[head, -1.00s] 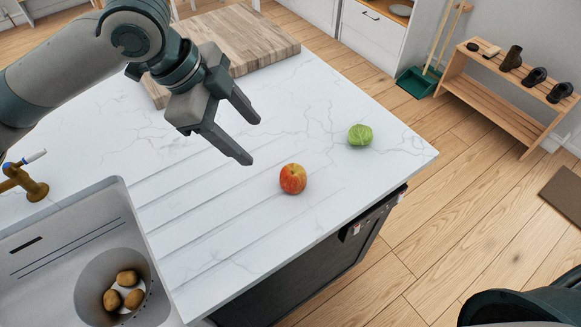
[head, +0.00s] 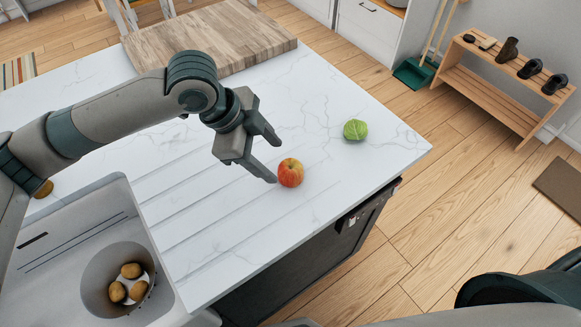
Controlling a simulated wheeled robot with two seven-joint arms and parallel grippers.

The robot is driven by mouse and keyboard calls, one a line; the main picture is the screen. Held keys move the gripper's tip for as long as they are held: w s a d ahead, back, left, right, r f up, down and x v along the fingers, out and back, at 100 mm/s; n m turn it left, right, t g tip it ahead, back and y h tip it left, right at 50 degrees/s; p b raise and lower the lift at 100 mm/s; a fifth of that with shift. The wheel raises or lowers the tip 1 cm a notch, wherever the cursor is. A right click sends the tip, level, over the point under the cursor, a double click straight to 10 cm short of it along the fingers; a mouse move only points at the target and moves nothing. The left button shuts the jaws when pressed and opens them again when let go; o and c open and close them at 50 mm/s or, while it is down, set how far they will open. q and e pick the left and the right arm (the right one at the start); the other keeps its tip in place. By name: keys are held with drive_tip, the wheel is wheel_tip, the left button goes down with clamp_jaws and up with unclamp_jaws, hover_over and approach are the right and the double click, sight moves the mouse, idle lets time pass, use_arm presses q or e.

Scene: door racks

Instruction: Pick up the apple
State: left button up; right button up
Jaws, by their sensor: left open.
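A red and yellow apple (head: 291,173) rests on the white marble counter (head: 330,215), near its right part. My left gripper (head: 277,162) is open and empty. Its two fingers point toward the apple from the left; the nearer fingertip is right beside the apple's left side in the picture. I cannot tell whether it touches. My right gripper is out of view.
A green cabbage (head: 355,130) sits on the counter beyond the apple. A wooden board (head: 205,45) lies at the back. A sink (head: 75,225) at lower left holds a bowl (head: 95,280) with potatoes (head: 131,271). Floor and a shoe rack (head: 500,85) lie to the right.

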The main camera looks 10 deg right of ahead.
sight(286, 167)
use_arm(q)
drive_tip(key=shift+x, duration=1.1)
drive_tip(key=shift+d+f+p, duration=0.3)
drive_tip(key=shift+d+p, duration=0.05)
drive_tip(key=shift+p, duration=0.25)
drive_tip(key=p+x, duration=0.1)
drive_tip(key=x, duration=0.2)
drive_tip(key=shift+d, duration=0.2)
drive_tip(key=shift+d+f+p, duration=0.2)
drive_tip(key=shift+f+p, duration=0.1)
drive_tip(key=shift+f, duration=0.3)
drive_tip(key=c, duration=0.9)
drive_tip(key=shift+w+r, duration=0.1)
drive_tip(key=shift+r, duration=0.1)
